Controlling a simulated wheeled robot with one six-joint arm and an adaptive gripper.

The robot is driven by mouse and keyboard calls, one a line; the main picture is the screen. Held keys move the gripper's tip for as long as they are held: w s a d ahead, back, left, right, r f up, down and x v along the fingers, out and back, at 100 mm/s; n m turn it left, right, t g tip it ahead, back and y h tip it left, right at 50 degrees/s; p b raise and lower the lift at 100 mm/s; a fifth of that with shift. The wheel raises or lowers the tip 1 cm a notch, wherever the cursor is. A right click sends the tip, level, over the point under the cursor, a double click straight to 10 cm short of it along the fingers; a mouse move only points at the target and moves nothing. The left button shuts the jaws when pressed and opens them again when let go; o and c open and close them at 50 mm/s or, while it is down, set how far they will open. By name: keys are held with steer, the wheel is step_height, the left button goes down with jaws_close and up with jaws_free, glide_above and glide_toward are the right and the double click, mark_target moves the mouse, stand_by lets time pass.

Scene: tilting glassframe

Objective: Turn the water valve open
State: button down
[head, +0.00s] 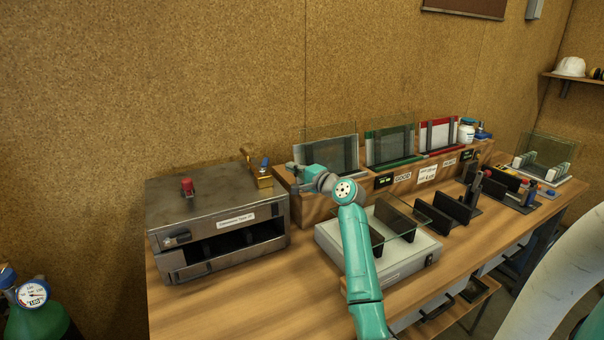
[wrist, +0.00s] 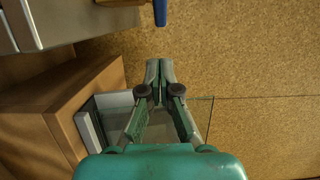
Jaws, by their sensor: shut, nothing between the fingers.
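A brass valve (head: 263,181) with a blue handle (head: 265,162) stands at the back right corner of the metal box's top. In the wrist view, the blue handle (wrist: 161,12) shows at the top edge, with a bit of brass beside it. My gripper (head: 291,169) is just right of the valve in the head view, at about its height. In the wrist view, my gripper (wrist: 159,64) has its fingertips together and empty, below the blue handle in the picture and apart from it. Most of the valve body is outside the wrist view.
The metal box (head: 210,195) has a red knob (head: 187,187) on top. A wooden stand (head: 400,184) with several glass panes is behind my arm. A white tray with glass (head: 400,265) lies beneath my arm. A gas cylinder (head: 35,318) stands at lower left.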

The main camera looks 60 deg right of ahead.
mark_target(268, 163)
steer(key=shift+w+a, duration=0.3)
steer(key=shift+w, duration=0.65)
steer(key=shift+w+a, duration=0.25)
steer(key=shift+w, duration=0.65)
steer(key=shift+w+a, duration=0.3)
steer(key=shift+w, duration=0.65)
steer(key=shift+w+y, duration=0.1)
steer(key=shift+y, duration=0.2)
steer(key=n+y, duration=0.1)
steer(key=y, duration=0.1)
steer(key=w+n+y, duration=0.1)
steer(key=n+y, duration=0.1)
steer(key=shift+w, duration=0.2)
steer(key=shift+w+a, duration=0.1)
steer(key=shift+w, duration=0.55)
